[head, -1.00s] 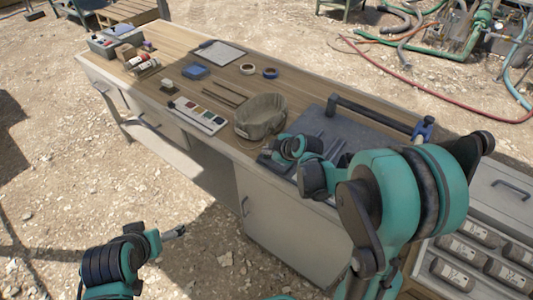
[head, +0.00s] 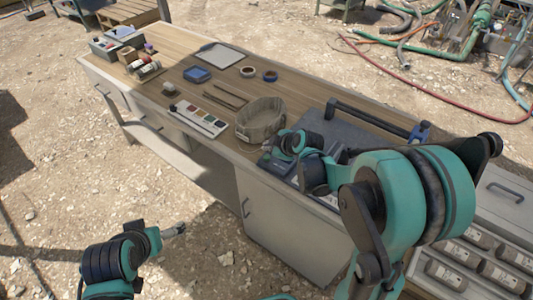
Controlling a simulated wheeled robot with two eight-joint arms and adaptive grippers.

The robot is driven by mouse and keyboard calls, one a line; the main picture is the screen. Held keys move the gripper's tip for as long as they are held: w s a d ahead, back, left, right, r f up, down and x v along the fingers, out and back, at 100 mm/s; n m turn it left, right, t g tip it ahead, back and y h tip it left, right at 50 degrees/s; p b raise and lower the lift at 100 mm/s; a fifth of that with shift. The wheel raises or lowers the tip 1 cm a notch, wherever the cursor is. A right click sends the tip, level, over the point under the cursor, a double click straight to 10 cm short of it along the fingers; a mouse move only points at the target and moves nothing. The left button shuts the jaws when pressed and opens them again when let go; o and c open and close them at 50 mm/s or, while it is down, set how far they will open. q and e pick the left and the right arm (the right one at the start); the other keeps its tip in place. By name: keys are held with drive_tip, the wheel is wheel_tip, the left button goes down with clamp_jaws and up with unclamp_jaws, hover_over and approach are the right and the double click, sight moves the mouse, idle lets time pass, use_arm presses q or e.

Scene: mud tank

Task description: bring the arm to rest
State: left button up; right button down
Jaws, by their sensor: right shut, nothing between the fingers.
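My right arm comes in from the lower right. It folds over the right end of the workbench (head: 225,98), and its elbow is large in front. My right gripper (head: 273,153) is shut and empty, low over the near edge of the grey slab (head: 345,126), just right of the beige basin (head: 261,120). Its fingertips are small and partly hidden by the wrist, so I cannot tell whether they touch the slab. My left arm is at the lower left, with the left gripper (head: 176,230) over bare ground in front of the bench. Its fingers are too small to read.
A drawer of bottles (head: 470,256) stands at the right. A dark bar (head: 372,114) runs along the slab's back. Open ground lies at the left.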

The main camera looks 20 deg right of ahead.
drive_tip(key=shift+r+p, duration=0.9)
drive_tip(key=shift+r, duration=0.55)
drive_tip(key=shift+f, duration=0.1)
drive_tip(key=s+r+m+h, duration=0.1)
drive_tip(key=s+m, duration=0.5)
drive_tip(key=s, duration=0.6)
drive_tip(key=s+r+m+g+h, duration=0.1)
drive_tip(key=s+r+m, duration=0.3)
drive_tip(key=s, duration=0.9)
drive_tip(key=m+h, duration=0.1)
drive_tip(key=m, duration=0.2)
drive_tip(key=shift+r+g, duration=0.3)
